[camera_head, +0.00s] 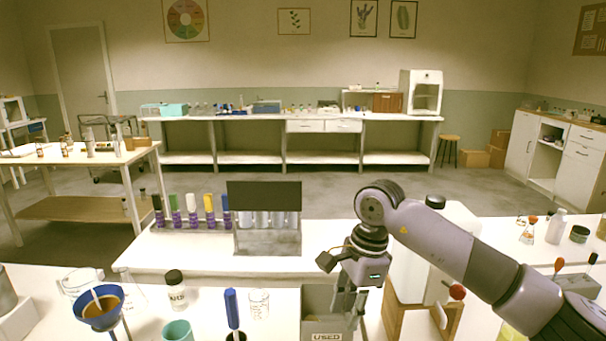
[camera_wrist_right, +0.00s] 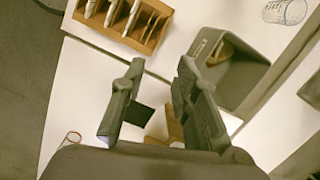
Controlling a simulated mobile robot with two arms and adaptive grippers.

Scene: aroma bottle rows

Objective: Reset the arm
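My right arm comes in from the right in the head view, and its gripper (camera_head: 347,303) points down above the front bench, beside the grey box marked USED (camera_head: 327,327). In the right wrist view the two fingers of this gripper (camera_wrist_right: 160,72) stand apart with a clear gap. No thing is held between them; a small dark square and tan and white pieces show behind the gap, lower down. My left gripper is not in the head view.
A rack with a dark panel (camera_head: 264,196) and several colour-capped bottles (camera_head: 192,216) stand behind. Nearer are a blue funnel (camera_head: 101,311), a black-capped bottle (camera_head: 176,291) and a teal cup (camera_head: 177,332). The wrist view shows a wooden rack (camera_wrist_right: 150,38) and a grey box (camera_wrist_right: 241,76).

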